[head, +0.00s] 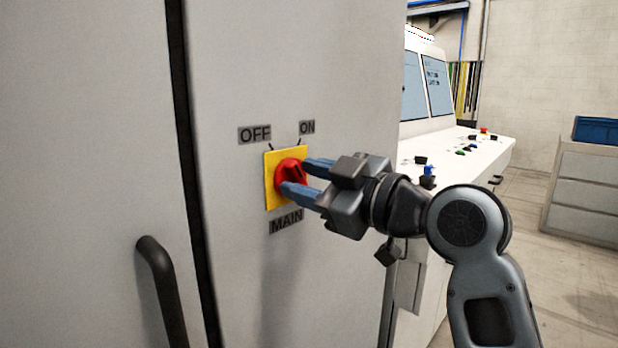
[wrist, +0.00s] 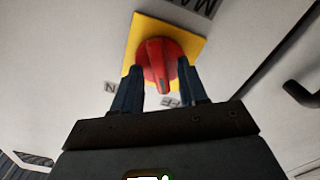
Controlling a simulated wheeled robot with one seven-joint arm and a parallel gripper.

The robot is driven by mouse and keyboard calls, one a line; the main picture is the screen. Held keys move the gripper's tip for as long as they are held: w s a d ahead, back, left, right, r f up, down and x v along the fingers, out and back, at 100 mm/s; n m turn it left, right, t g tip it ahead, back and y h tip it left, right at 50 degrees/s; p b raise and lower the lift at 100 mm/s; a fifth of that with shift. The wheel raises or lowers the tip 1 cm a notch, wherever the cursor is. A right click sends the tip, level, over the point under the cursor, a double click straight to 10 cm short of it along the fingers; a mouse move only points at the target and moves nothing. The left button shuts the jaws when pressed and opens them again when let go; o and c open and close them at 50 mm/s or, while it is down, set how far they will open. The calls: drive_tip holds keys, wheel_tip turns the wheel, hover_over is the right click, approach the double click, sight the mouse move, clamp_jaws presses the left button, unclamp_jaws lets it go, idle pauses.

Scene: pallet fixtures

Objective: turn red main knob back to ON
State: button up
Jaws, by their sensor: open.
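The red main knob (head: 288,168) sits on a yellow square plate (head: 270,190) on the light cabinet front. An OFF label (head: 255,134) is above left, an ON label (head: 307,127) above right, and a MAIN label (head: 286,221) below. My gripper (head: 295,176) is open, its two blue fingers on either side of the knob. In the wrist view the knob (wrist: 159,58) shows between the fingers, and its ridge appears to point nearer the OFF label. I cannot tell whether the fingers touch it.
A dark cabinet handle (head: 160,285) sticks out at lower left, beside a dark door gap. A control desk (head: 455,155) with buttons and screens stands to the right. A grey drawer cabinet (head: 585,190) with a blue bin (head: 597,130) is farther right.

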clamp_jaws()
idle(0.3)
drive_tip(key=shift+m, duration=0.3)
drive_tip(key=m+p, duration=0.1)
drive_tip(key=m, duration=0.1)
drive_tip(key=shift+m, duration=0.3)
drive_tip(key=m+p, duration=0.2)
drive_tip(key=m, duration=0.1)
drive_tip(key=shift+r+m, duration=0.1)
drive_tip(key=shift+m, duration=0.3)
drive_tip(key=m+p, duration=0.3)
drive_tip(key=m, duration=0.1)
drive_tip(key=shift+w+d+m, duration=0.1)
drive_tip(key=shift+m, duration=0.3)
drive_tip(key=shift+f, duration=0.2)
